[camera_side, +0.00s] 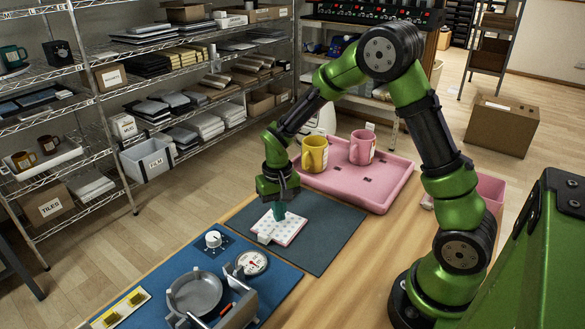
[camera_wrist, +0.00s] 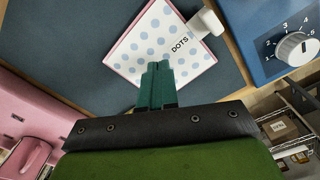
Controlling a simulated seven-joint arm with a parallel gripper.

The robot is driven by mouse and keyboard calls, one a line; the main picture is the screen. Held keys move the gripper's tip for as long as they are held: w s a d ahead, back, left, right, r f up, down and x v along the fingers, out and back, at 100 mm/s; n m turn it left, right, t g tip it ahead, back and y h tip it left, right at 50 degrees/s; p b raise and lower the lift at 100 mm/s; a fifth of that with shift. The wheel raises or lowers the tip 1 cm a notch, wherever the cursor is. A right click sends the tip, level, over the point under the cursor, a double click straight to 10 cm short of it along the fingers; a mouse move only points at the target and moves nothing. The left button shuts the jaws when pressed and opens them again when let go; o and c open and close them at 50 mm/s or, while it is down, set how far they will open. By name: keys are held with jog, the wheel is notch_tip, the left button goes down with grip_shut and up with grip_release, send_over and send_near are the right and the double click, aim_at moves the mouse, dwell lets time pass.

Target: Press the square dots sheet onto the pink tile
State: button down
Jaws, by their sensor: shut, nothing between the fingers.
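The square dots sheet (camera_wrist: 150,45) is white with pale blue dots and the printed word DOTS. It lies on the dark mat, and in the side view the sheet (camera_side: 288,224) is partly behind my gripper. A thin pink edge (camera_wrist: 118,47) of the tile shows along the sheet's side; the rest of the tile is covered. A white tab (camera_wrist: 206,23) sits at the sheet's corner. My gripper (camera_side: 279,211) has teal fingers, shut and empty, pointing down over the sheet. In the wrist view the fingertips (camera_wrist: 157,68) overlap the sheet's near edge; I cannot tell whether they touch it.
A pink tray (camera_side: 395,190) with a yellow mug (camera_side: 315,153) and a pink mug (camera_side: 362,147) stands behind the dark mat (camera_side: 335,232). A blue mat in front holds a dial (camera_side: 213,239), a gauge (camera_side: 252,262) and a round grey press (camera_side: 195,292). The dark mat's right side is clear.

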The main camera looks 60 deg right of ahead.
jog(key=shift+f, duration=0.9)
dwell(1.4)
jog(key=shift+r, duration=0.1)
jog(key=shift+r, duration=3)
jog(key=shift+s+a+f, duration=0.1)
jog(key=shift+s+f, duration=0.05)
jog(key=shift+f, duration=0.05)
jog(key=s+a+r+n+t+y, duration=0.1)
jog(key=s+a+r+t, duration=0.2)
jog(key=s+r, duration=0.5)
jog(key=s+a+r+n+t+y, duration=0.1)
jog(key=s+a+r+t, duration=0.1)
jog(key=s+r+t, duration=0.2)
jog(key=s+r, duration=0.3)
jog(key=r, duration=0.2)
jog(key=shift+s+a+r, duration=0.35)
jog(key=shift+a, duration=0.05)
